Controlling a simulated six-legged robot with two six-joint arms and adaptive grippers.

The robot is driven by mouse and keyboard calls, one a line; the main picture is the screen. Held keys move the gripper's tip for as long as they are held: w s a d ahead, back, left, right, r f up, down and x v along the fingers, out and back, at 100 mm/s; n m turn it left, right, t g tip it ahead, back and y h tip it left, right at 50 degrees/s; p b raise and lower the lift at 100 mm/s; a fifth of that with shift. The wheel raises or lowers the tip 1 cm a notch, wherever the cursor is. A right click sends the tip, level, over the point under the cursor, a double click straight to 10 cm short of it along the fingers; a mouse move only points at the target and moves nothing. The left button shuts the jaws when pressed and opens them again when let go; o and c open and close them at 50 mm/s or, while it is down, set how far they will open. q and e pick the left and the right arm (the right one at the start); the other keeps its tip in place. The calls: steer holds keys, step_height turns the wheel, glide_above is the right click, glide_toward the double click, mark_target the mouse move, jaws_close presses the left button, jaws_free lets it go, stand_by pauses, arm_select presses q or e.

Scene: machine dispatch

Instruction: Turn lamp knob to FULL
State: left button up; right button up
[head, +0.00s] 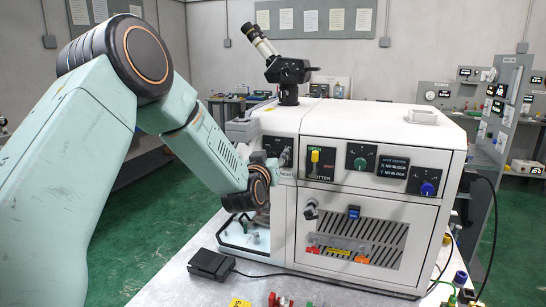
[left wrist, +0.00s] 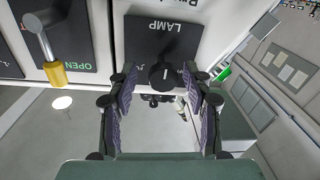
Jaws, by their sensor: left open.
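The lamp knob (left wrist: 163,76) is a round black dial on a dark plate (left wrist: 145,40) marked LAMP, seen upside down in the left wrist view. I cannot read its setting or a FULL mark. In the head view the lamp plate (head: 286,146) shows at the upper left of the white machine's front. My left gripper (left wrist: 160,83) is open. Its two purple-padded fingers stand on either side of the knob in the wrist view; I cannot tell whether they touch it. In the head view my wrist hides most of the gripper. My right gripper is not in view.
The yellow-ended shutter lever (head: 315,157) is close to the right of the lamp plate. It also shows in the wrist view (left wrist: 55,74). A green knob (head: 360,162) and a blue knob (head: 427,189) are farther right. A black pedal (head: 211,264) lies on the table.

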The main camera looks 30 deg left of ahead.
arm_select(q)
steer(key=shift+w+a+f, duration=0.35)
steer(key=shift+w+f, duration=0.05)
steer(key=c, duration=0.5)
steer(key=shift+d, duration=0.15)
steer(key=c, duration=0.3)
jaws_close()
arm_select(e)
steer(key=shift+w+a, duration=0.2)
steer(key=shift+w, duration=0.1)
arm_select(q)
steer(key=shift+r, duration=0.1)
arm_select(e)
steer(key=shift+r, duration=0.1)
arm_select(q)
steer(key=m+p, duration=0.2)
steer(key=m, duration=0.3)
steer(key=shift+m, duration=0.4)
steer(key=m+p, duration=0.2)
steer(key=m, duration=0.2)
steer(key=shift+t, duration=0.3)
steer(key=shift+s+m+p, duration=0.1)
steer(key=shift+m+p, duration=0.45)
steer(key=shift+m, duration=0.65)
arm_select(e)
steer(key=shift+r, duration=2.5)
